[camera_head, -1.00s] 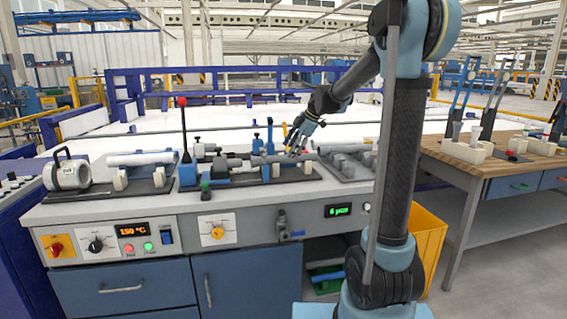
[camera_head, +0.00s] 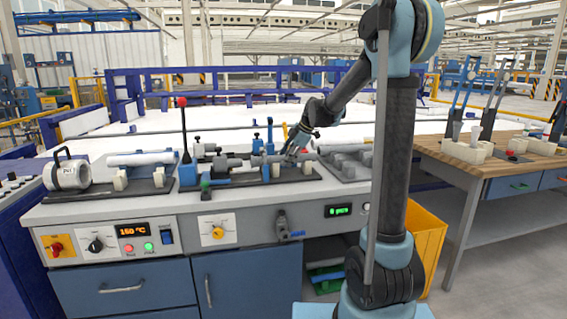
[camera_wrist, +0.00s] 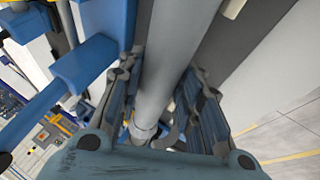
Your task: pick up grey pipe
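The grey pipe (camera_wrist: 168,55) runs lengthwise through the wrist view, between the two fingers of my gripper (camera_wrist: 160,100). The fingers are spread, one on each side of the pipe, with the pipe close to the left one. I cannot tell whether either finger touches it. In the head view my gripper (camera_head: 292,152) is low over the bench fixture, at the right part of the grey pipe (camera_head: 270,158), and hides some of it. The pipe lies level in the fixture.
Blue clamp parts (camera_wrist: 95,60) stand close to the left of my gripper. A white pipe (camera_head: 140,158) lies on holders at the left. More grey pieces (camera_head: 350,158) sit on a tray at the right. A red-knobbed lever (camera_head: 183,102) stands upright on the bench.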

